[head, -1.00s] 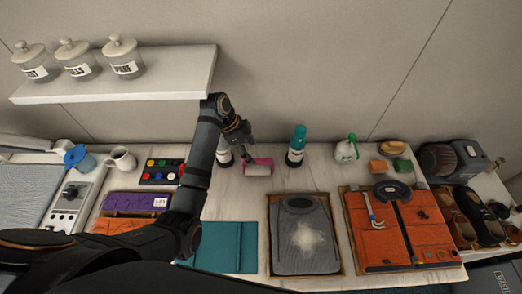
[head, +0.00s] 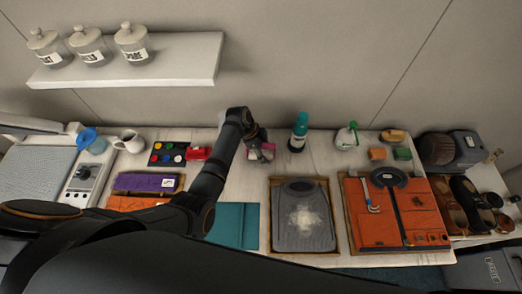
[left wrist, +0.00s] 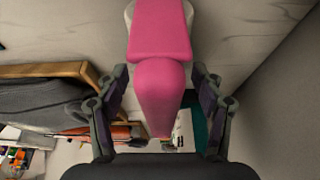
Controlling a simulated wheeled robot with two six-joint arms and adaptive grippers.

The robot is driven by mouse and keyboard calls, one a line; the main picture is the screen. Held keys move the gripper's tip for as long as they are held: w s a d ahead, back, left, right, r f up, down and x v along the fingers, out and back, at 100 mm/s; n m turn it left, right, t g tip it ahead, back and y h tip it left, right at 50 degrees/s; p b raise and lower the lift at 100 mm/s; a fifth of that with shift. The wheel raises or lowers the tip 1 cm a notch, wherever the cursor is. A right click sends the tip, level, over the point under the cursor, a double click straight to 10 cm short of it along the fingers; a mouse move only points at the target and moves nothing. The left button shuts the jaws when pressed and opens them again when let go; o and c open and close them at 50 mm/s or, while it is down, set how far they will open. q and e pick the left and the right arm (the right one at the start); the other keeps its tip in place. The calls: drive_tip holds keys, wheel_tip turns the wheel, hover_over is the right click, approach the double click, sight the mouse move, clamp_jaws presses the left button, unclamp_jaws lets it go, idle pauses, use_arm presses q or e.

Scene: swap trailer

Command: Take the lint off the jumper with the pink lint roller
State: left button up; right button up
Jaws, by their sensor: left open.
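The pink lint roller (head: 266,152) lies at the back of the table, partly hidden by my left gripper (head: 257,143). In the left wrist view its pink handle (left wrist: 163,75) runs between the two open fingers of my left gripper (left wrist: 160,88), with a gap on each side. The grey jumper (head: 290,235) lies folded on a wood-edged board (head: 331,228), with a pale lint patch (head: 305,217) on its front. The jumper also shows at the left of the left wrist view (left wrist: 35,100). My right gripper is not in view.
A teal-capped bottle (head: 299,133) stands just right of the roller, and a green-and-white spray bottle (head: 346,137) is farther right. An orange garment (head: 400,215) lies right of the jumper, a teal cloth (head: 238,224) left. A shelf with jars (head: 190,60) hangs behind.

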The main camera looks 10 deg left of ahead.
use_arm(q)
drive_tip(key=c, duration=1.2)
drive_tip(key=shift+c, duration=0.6)
drive_tip(key=shift+r, duration=0.15)
